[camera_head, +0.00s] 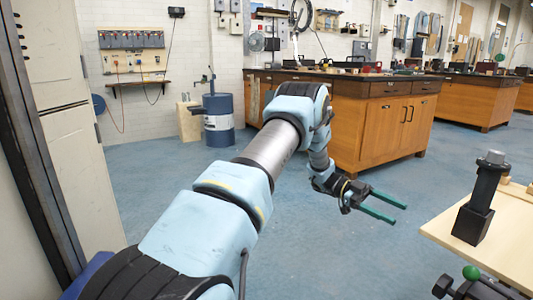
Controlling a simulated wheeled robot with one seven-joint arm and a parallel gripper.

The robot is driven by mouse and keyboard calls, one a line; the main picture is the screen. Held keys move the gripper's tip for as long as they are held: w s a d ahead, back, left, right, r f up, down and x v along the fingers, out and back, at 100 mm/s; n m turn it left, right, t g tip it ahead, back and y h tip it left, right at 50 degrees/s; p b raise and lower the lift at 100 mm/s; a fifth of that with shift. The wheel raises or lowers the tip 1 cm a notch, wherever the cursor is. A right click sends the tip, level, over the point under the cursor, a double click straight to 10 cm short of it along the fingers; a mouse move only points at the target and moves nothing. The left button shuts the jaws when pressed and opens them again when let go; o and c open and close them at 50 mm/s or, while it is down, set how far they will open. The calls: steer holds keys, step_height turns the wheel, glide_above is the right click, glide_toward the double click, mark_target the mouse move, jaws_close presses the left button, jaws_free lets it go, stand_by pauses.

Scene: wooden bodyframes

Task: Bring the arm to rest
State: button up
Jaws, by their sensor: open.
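My arm reaches out from the bottom left, bends at an elbow joint near the middle of the view, and hangs down from there. My gripper (386,207) is at its end, with two green fingers pointing right. The fingers are apart with nothing between them. The gripper is in free air over the blue floor, to the left of the wooden table (455,228), and touches nothing that I can see.
A black post-like tool (480,200) stands on the table at the right. A wooden workbench (372,128) stands behind my arm. A blue-grey drum (218,122) is by the back wall. A pale cabinet (72,130) is close on the left. Blue floor (320,250) lies open below my gripper.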

steer(key=w+a+r+n+t+h, duration=0.1)
steer(key=w+a+r+n+t, duration=0.1)
steer(key=w+r+n+t, duration=0.5)
steer(key=w+a+r+n+t+h, duration=0.15)
steer(key=w+n+t, duration=0.25)
steer(key=w+t, duration=0.6)
steer(key=w+a+n+t+y, duration=0.2)
steer(key=a+n+t+y, duration=0.5)
steer(key=a, duration=1.1)
steer(key=s+a+f+n+g+y, duration=0.35)
steer(key=s+a+n+y, duration=0.3)
steer(key=s+a, duration=0.55)
steer(key=s+a+n+g, duration=0.3)
steer(key=s, duration=0.5)
steer(key=s+a+n+g, duration=0.2)
steer(key=s+a+g, duration=0.1)
steer(key=s, duration=0.5)
step_height(320, 180, up, 26)
steer(key=p, duration=2.7)
